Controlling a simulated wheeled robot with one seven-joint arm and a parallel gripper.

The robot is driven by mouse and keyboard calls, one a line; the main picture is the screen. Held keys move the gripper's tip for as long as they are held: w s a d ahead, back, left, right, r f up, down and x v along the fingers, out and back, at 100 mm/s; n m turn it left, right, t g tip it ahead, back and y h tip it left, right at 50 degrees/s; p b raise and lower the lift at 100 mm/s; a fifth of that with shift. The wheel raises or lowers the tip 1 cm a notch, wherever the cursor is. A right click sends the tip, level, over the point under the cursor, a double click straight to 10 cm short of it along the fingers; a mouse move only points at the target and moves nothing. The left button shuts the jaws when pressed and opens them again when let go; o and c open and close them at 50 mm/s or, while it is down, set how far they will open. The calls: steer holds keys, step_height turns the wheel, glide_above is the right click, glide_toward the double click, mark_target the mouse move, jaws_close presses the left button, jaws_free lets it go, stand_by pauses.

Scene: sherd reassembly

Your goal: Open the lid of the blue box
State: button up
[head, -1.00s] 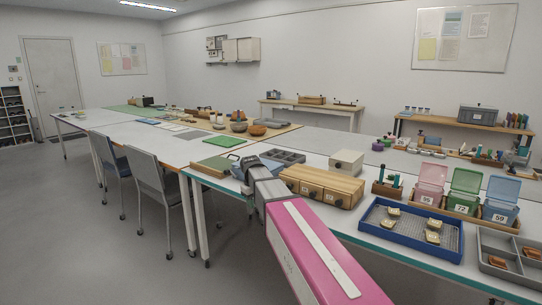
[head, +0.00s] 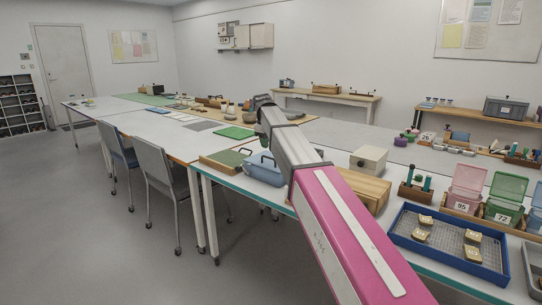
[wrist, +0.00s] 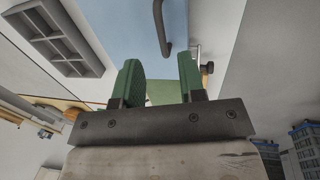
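The light blue box (head: 262,172) stands near the front edge of the long table in the head view, partly hidden behind my arm. A dark handle shows on its top, and its lid appears down. In the wrist view a pale blue surface (wrist: 122,22) fills the top middle, with a grey bar handle (wrist: 161,28) on it. My gripper (wrist: 160,72) has two green fingers apart with nothing between them. The handle is ahead of the fingertips and not between them. My fingertips are not clear in the head view.
A green-topped wooden tray (head: 222,164) is left of the box. A wooden case (head: 368,192) and cream box (head: 368,159) stand to the right. A grey compartment tray (wrist: 84,68) and metal fitting (wrist: 197,56) show in the wrist view. Chairs (head: 156,168) stand in front.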

mark_target(270, 158)
steer(key=f, duration=0.4)
steer(key=w+f, duration=0.1)
steer(key=f, duration=0.2)
steer(key=shift+d, duration=0.4)
steer(key=shift+r, duration=0.1)
steer(key=shift+c, duration=0.3)
jaws_close()
